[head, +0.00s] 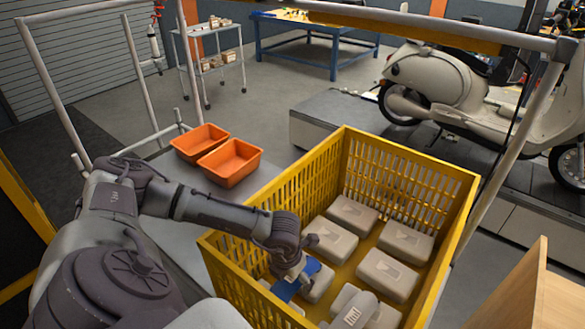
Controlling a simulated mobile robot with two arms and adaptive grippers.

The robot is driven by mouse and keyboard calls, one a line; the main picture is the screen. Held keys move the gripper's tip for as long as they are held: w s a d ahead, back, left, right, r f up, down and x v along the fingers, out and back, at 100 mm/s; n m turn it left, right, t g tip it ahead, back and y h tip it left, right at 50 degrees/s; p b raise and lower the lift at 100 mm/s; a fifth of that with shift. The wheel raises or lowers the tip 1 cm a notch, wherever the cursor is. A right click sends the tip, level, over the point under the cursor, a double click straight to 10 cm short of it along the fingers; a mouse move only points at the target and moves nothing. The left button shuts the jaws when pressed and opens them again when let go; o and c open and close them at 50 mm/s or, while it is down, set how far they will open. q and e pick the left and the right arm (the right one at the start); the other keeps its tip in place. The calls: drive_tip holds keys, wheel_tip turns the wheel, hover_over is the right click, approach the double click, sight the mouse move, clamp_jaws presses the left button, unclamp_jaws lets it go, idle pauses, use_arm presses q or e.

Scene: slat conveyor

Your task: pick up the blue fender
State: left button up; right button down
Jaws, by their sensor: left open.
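The blue fender (283,291) lies low inside the yellow crate (227,277), near its left side. Only part of it shows. My left gripper (300,272) reaches over the crate's left wall and points down at the fender. It is open, and its fingertips are right at the blue part, which they partly hide. I cannot tell whether they touch it. My right gripper is not in view.
Several beige-grey box-like parts (388,274) lie in the crate, close around the fender. Two orange bins (230,163) stand left of the crate. Pale metal posts (468,235) rise around it. A scooter (440,85) stands behind at right.

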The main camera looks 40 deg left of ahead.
use_arm(q)
drive_tip(key=shift+w+f, duration=0.15)
drive_tip(key=shift+f, duration=0.5)
drive_tip(key=c, duration=1.5)
drive_tip(key=shift+c, duration=0.2)
drive_tip(key=shift+r, duration=0.2)
